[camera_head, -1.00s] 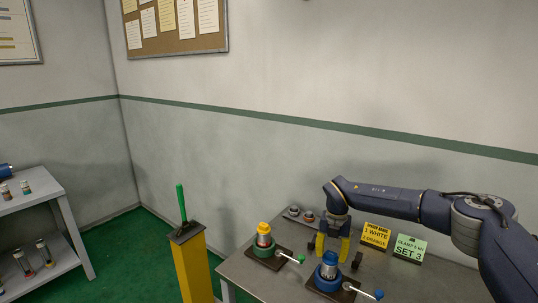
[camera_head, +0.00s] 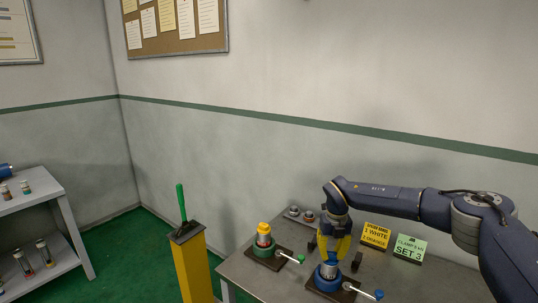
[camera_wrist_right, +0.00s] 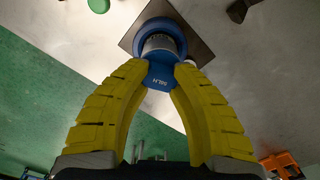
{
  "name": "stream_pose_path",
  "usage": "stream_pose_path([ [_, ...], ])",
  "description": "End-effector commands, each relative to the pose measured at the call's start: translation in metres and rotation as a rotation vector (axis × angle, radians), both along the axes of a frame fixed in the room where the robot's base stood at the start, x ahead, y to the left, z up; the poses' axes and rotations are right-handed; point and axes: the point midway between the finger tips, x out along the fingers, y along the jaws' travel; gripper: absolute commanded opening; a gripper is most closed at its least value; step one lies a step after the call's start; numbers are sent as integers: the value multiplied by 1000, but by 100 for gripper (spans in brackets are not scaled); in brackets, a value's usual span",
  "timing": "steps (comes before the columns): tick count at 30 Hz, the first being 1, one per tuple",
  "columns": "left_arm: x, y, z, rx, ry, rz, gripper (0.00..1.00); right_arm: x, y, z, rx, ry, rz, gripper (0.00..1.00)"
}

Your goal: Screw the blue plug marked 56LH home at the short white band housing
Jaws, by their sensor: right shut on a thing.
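The blue plug (camera_wrist_right: 160,80), its marking partly readable and ending in LH, sits between the yellow fingertips of my right gripper (camera_wrist_right: 166,66) in the right wrist view. My right gripper (camera_head: 331,262) is shut on it from above. The plug is at the top of a pale housing (camera_wrist_right: 158,43) clamped in a round blue vise (camera_wrist_right: 180,38). In the head view the blue vise (camera_head: 328,282) stands at the front of the metal table; the fingers partly cover the plug and housing. How deep the plug sits cannot be told. My left gripper is not in view.
A yellow sign (camera_head: 376,236) and a green SET 3 sign (camera_head: 410,248) stand behind. Small ring-shaped parts (camera_head: 300,213) lie at the back. A yellow post (camera_head: 194,268) stands left of the table.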

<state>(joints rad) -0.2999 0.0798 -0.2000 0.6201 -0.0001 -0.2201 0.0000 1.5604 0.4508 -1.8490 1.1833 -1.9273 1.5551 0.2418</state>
Motion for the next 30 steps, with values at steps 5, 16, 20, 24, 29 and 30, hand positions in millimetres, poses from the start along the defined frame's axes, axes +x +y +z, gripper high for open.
stream_pose_path([
  [5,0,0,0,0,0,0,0,0,0,0,-1,-1,195,0],
  [16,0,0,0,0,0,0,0,0,0,0,-1,0,607,0],
  [20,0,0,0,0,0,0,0,0,0,-1,-1,0,735,0],
  [24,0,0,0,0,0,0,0,0,0,-1,-1,0,825,0],
  [29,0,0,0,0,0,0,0,0,0,-1,-1,-2,858,0],
  [30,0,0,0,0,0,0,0,0,0,-1,-1,-2,859,0],
])
